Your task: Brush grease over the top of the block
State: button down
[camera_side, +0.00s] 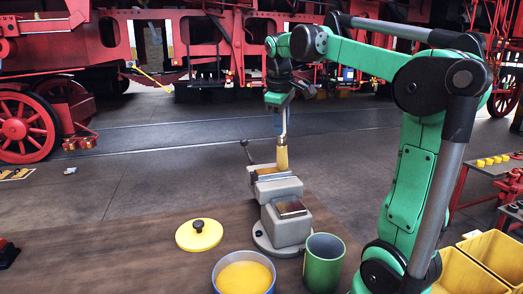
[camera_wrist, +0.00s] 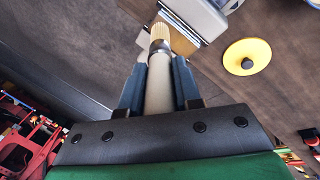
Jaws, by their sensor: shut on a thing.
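My gripper (camera_side: 281,122) is shut on the handle of a brush (camera_wrist: 159,62), which points down with its pale yellow bristles (camera_side: 282,158) lowest. The brush also shows between my two blue fingers (camera_wrist: 158,88) in the wrist view. The block (camera_side: 270,174) is a brown piece held in the jaws of a grey vise (camera_side: 286,222); its tan top (camera_wrist: 182,42) shows beside the bristles in the wrist view. The bristle ends are at the block's top; I cannot tell whether they touch. A blue-rimmed bowl (camera_side: 217,280) holds yellow grease (camera_side: 244,277) at the front.
A yellow lid (camera_side: 199,236) with a dark knob lies on the brown table (camera_side: 120,250), left of the vise. A green cup (camera_side: 323,264) stands right of the bowl. Yellow bins (camera_side: 470,270) are at the far right.

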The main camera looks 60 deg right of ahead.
jog(key=w+a, duration=0.5)
jog(key=shift+w+a, duration=0.15)
dwell(0.7)
jog(key=shift+r, duration=0.1)
jog(key=shift+r, duration=2.95)
notch_tip(320, 180, up, 3)
jog(key=shift+f, duration=0.2)
